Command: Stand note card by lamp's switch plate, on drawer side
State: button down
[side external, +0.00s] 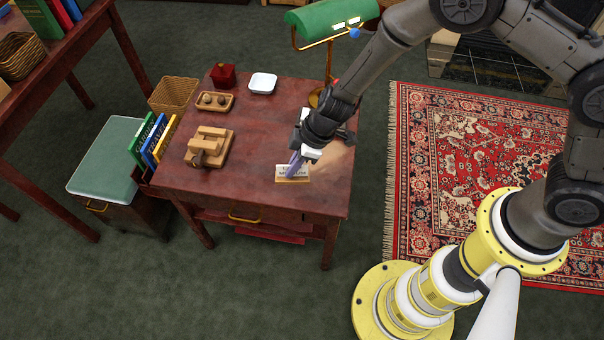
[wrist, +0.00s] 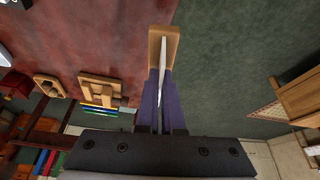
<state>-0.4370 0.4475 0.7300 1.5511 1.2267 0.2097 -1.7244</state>
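The note card (side external: 293,171) is a white printed card upright in a wooden foot, near the front right of the red-brown desk (side external: 235,185). My gripper (side external: 294,165) comes down onto it from above. In the wrist view the purple fingers (wrist: 159,98) lie on both sides of the card (wrist: 162,70), shut on it, with the wooden foot (wrist: 155,45) beyond the tips. I cannot tell whether the foot touches the desk. The green-shaded brass lamp (side external: 330,18) stands at the back right; my arm partly hides its base, and I cannot make out the switch plate. The drawer handle (side external: 244,217) is on the front side.
A wooden block object (side external: 209,147), a small tray with balls (side external: 214,101), a red box (side external: 223,75) and a white dish (side external: 263,83) stand on the desk's left and back. A basket (side external: 174,94) and upright books (side external: 153,140) are beyond its left edge. The front middle is clear.

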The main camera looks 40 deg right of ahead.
jog(key=s+d+r+m, duration=0.1)
jog(key=s+d, duration=0.2)
jog(key=d, duration=0.4)
jog(key=s+d+m, duration=0.1)
jog(key=s+d, duration=0.2)
jog(key=d, duration=0.4)
jog(key=shift+t, duration=0.4)
jog(key=w+a+f, duration=0.1)
jog(key=w+f, duration=0.1)
jog(key=w, duration=0.2)
jog(key=w+a+f, duration=0.1)
jog(key=w+f, duration=0.2)
jog(key=w, duration=0.1)
jog(key=w+a+f, duration=0.1)
jog(key=w+f, duration=0.2)
jog(key=w, duration=0.2)
jog(key=shift+w+a+f, duration=0.1)
jog(key=shift+a+f, duration=0.15)
jog(key=shift+a, duration=0.15)
jog(key=shift+w+a+f, duration=0.1)
jog(key=shift+w+f, duration=0.3)
jog(key=shift+f, duration=1.65)
jog(key=shift+f, duration=0.15)
jog(key=c, duration=1.1)
grip_release()
jog(key=shift+o, duration=0.2)
